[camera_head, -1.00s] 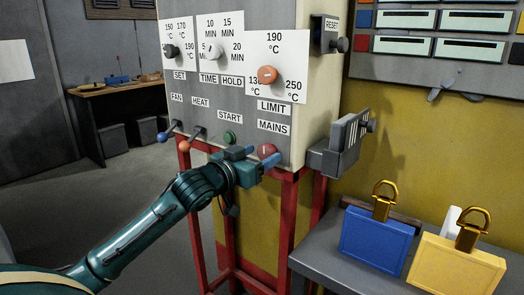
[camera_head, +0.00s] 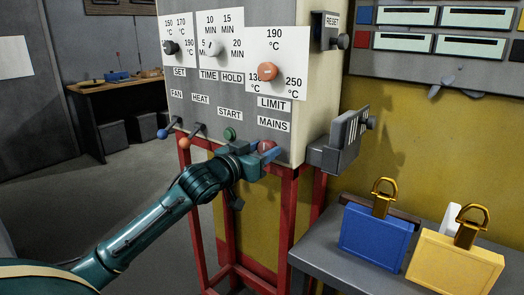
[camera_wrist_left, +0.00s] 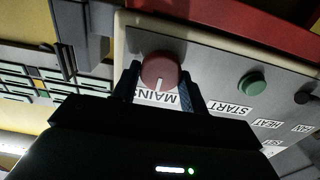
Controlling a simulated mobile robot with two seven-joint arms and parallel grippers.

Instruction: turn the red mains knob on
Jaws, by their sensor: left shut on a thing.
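The red mains knob (camera_head: 267,146) sits below the MAINS label at the lower right of the grey control panel. My left gripper (camera_head: 264,153) is at the knob, its fingers either side of it and partly hiding it in the head view. In the left wrist view the round red knob (camera_wrist_left: 160,70) lies between the two dark fingertips, with a white pointer line on its face. The left gripper (camera_wrist_left: 158,80) is shut on the knob. My right gripper is not in view.
A green START button (camera_head: 229,134) is just left of the knob. Two levers, blue-tipped (camera_head: 162,134) and red-tipped (camera_head: 184,143), stick out further left. A grey box (camera_head: 340,145) juts from the panel's right side. A table (camera_head: 325,252) with blue and yellow padlock-like tags stands right.

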